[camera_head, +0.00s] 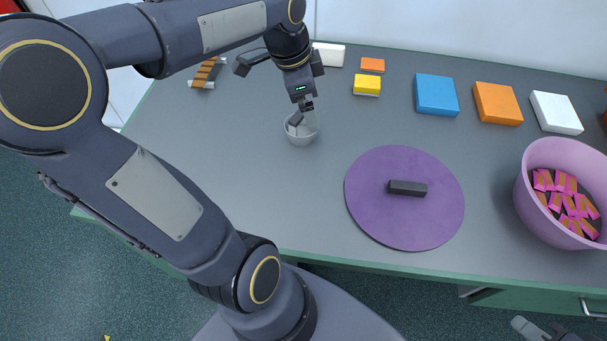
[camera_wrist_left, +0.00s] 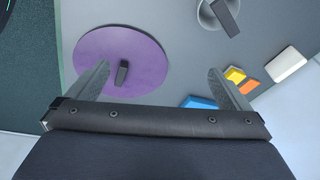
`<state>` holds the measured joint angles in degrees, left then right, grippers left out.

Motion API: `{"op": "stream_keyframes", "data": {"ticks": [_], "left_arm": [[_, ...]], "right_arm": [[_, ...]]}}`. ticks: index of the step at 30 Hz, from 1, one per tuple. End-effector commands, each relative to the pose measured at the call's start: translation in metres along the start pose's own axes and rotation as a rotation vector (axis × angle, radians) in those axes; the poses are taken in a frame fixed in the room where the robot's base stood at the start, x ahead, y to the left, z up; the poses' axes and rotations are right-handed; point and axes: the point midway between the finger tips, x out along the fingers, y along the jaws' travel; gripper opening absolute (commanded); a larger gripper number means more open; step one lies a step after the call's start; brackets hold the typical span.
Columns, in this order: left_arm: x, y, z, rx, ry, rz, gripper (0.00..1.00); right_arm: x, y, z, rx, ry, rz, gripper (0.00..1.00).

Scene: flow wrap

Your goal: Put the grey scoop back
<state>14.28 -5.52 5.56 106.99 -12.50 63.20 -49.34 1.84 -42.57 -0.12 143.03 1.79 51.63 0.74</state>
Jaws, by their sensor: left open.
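A light grey round cup-shaped thing (camera_head: 306,136) stands on the table left of the purple disc; it also shows at the top of the left wrist view (camera_wrist_left: 203,14). A dark grey bar (camera_head: 295,118) slants up from it, like a handle. I take this as the grey scoop, but cannot tell whether cup and bar are one piece. My left gripper (camera_head: 280,66) is above the table, its jaws partly hidden by my wrist. In the left wrist view its fingers (camera_wrist_left: 159,82) are apart with nothing between them. My right gripper (camera_head: 535,329) barely shows at the lower right edge.
A dark block (camera_head: 407,188) lies on the purple disc (camera_head: 405,226). A pink bowl (camera_head: 530,207) with pink-and-brown pieces stands right. Blue (camera_head: 437,94), orange (camera_head: 497,103), yellow (camera_head: 367,84) and white (camera_head: 556,112) boxes line the back. A small rack (camera_head: 206,72) stands back left. The front left is clear.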

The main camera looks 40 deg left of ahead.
Motion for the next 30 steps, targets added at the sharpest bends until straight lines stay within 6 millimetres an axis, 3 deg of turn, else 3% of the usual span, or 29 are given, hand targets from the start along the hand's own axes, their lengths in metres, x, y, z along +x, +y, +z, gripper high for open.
{"op": "stream_keyframes", "data": {"ticks": [1,6,12,18,30], "left_arm": [[-0.007,0.025,0.005,-0.096,0.042,-0.009,1.0],[-0.01,0.098,0.022,-0.455,0.18,0.021,1.0],[0.003,0.158,0.036,-0.772,0.295,0.105,1.0],[0.011,0.178,0.041,-0.892,0.331,0.15,1.0],[0.011,0.178,0.041,-0.896,0.329,0.151,1.0]], "right_arm": [[0.0,0.0,0.0,0.0,0.0,0.0,0.26],[0.0,0.0,0.0,0.0,0.0,0.0,0.26],[0.0,0.0,0.0,0.0,0.0,0.0,0.26],[0.0,0.0,0.0,0.0,0.0,0.0,0.26],[0.0,0.0,0.0,0.0,0.0,0.0,0.26]]}}
